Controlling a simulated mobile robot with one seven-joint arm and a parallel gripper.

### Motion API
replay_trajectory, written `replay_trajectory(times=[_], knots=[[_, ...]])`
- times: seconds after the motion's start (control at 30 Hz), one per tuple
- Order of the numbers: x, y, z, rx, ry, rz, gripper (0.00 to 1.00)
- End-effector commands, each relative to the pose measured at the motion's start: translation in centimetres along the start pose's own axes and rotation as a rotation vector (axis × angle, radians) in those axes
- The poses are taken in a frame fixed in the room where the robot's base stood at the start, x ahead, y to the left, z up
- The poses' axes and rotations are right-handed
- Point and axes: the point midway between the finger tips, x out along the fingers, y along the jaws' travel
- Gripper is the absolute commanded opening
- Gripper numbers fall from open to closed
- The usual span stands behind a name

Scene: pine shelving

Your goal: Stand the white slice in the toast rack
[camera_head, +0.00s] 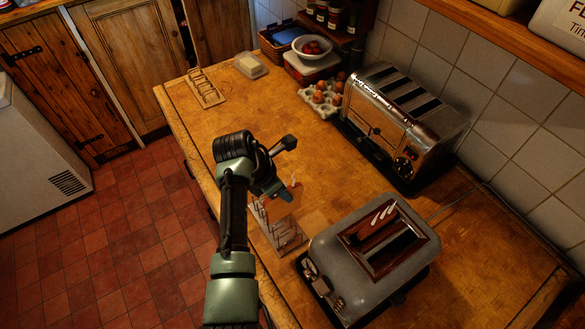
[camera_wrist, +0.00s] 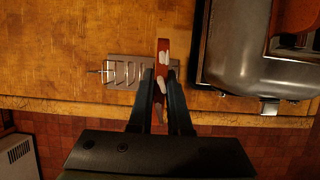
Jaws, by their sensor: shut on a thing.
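My gripper (camera_head: 281,192) is shut on a thin slice, seen edge-on between the fingers (camera_wrist: 161,84) in the wrist view. The slice (camera_wrist: 163,47) looks reddish brown with white patches there; only a small part of it (camera_head: 293,184) shows in the head view. A metal toast rack (camera_head: 284,234) with upright dividers stands on the worktop just below my gripper. In the wrist view the rack (camera_wrist: 125,72) lies to the left of the slice, whose edge overlaps its right end. I cannot tell whether they touch.
A grey toaster (camera_head: 340,262) stands close to the right of the metal rack. A larger chrome toaster (camera_head: 390,125) stands at the back wall beside an egg tray (camera_head: 318,101). A pale rack (camera_head: 205,88) and a butter dish (camera_head: 251,65) are at the far end. The worktop middle is clear.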

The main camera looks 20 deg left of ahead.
Motion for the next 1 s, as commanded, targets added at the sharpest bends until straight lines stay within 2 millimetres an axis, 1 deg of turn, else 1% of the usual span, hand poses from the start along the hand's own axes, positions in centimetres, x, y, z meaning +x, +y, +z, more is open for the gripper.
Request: replay_trajectory(times=[0.5, 0.6, 1.0], knots=[[-0.3, -0.1, 0.2, 0.0, -0.006, -0.002, 0.0], [1.0, -0.1, -0.4, 0.0, -0.005, -0.002, 0.0], [4.8, 0.0, -1.9, 0.001, -0.005, -0.001, 0.0]])
